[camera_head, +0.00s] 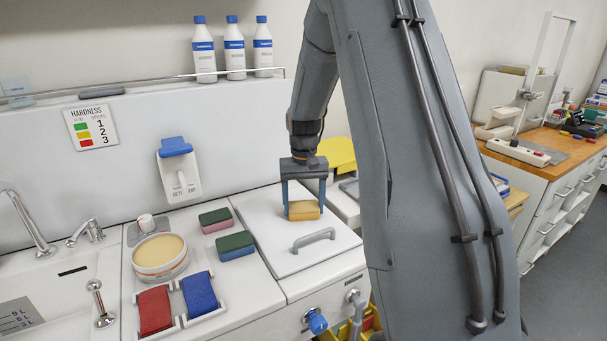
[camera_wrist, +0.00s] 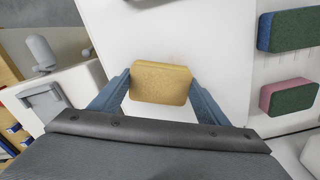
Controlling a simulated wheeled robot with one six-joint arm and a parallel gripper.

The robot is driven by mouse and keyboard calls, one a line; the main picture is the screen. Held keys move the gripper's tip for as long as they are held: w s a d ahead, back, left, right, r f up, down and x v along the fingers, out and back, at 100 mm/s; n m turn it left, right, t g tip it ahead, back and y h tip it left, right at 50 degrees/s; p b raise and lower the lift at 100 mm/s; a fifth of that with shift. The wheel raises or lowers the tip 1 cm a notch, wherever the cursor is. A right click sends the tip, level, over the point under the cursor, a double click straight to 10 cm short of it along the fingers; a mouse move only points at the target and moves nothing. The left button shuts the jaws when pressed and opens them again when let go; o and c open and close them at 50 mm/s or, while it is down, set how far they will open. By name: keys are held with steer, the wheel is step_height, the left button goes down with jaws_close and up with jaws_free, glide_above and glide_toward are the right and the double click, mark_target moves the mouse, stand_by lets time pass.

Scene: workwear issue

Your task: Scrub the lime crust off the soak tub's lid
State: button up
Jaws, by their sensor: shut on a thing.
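My gripper (camera_head: 303,207) is shut on a yellow sponge (camera_head: 304,211). In the wrist view the sponge (camera_wrist: 160,83) sits between the two blue fingers. It is over the white lid (camera_head: 264,236) of the soak tub; I cannot tell for sure whether it touches the lid. The lid has a grey handle (camera_head: 313,240) toward its front. No crust stands out on the visible part of the lid; the part under the sponge is hidden.
A pink-green sponge (camera_head: 216,220) and a blue-green sponge (camera_head: 236,246) lie left of the lid. A round tub of yellowish paste (camera_head: 160,256), red (camera_head: 155,310) and blue (camera_head: 199,293) pads in a holder are further left. A hardness sign (camera_head: 91,125) hangs behind.

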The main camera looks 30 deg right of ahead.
steer(key=shift+s+a+p, duration=0.15)
steer(key=shift+a+p, duration=0.4)
steer(key=shift+a, duration=2.5)
step_height(320, 180, up, 8)
steer(key=p, duration=0.5)
steer(key=shift+d, duration=0.2)
